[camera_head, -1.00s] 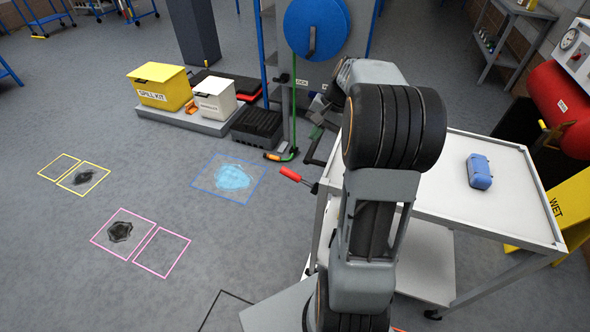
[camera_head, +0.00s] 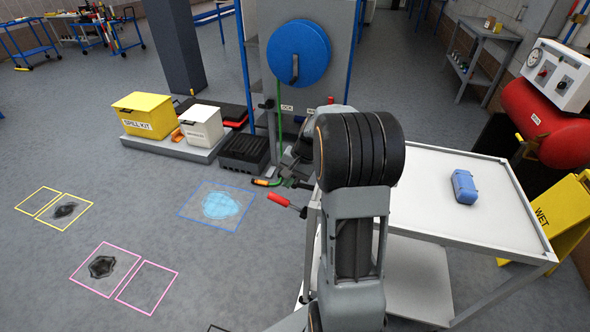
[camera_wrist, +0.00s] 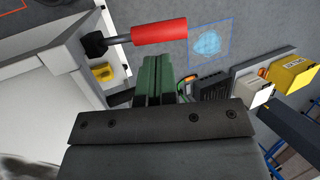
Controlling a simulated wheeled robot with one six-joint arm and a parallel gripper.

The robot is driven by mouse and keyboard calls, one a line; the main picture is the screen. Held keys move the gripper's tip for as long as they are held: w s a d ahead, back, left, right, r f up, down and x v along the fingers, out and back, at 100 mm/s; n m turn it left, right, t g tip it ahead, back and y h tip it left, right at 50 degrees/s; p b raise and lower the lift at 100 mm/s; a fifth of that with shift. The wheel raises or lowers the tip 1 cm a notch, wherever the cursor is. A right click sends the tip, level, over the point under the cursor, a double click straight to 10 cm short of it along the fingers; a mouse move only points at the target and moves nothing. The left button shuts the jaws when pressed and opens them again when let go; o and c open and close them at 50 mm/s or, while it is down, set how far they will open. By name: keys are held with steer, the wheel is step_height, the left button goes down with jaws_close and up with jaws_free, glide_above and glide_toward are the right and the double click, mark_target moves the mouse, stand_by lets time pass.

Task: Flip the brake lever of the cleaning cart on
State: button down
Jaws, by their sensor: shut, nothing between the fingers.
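The cleaning cart (camera_head: 487,219) is a white two-level cart on the right, with a blue box (camera_head: 464,186) on top. In the wrist view the red handle (camera_wrist: 159,30) lies across the top, joined by a grey rod to a black pivot on the cart. My gripper (camera_wrist: 160,59) has its green fingers shut and empty, their tips just below the handle in that view; contact cannot be told. In the head view my arm mostly hides the gripper.
A blue hose reel (camera_head: 298,53) on a grey panel stands behind, its green hose hanging to an orange nozzle. A yellow spill kit box (camera_head: 146,115) and black crate (camera_head: 245,153) stand left of it. A yellow wet-floor sign (camera_head: 556,222) stands right. Floor at left is open, with a blue puddle (camera_head: 220,205).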

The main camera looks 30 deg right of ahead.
mark_target(280, 197)
steer(key=shift+x, duration=2.3)
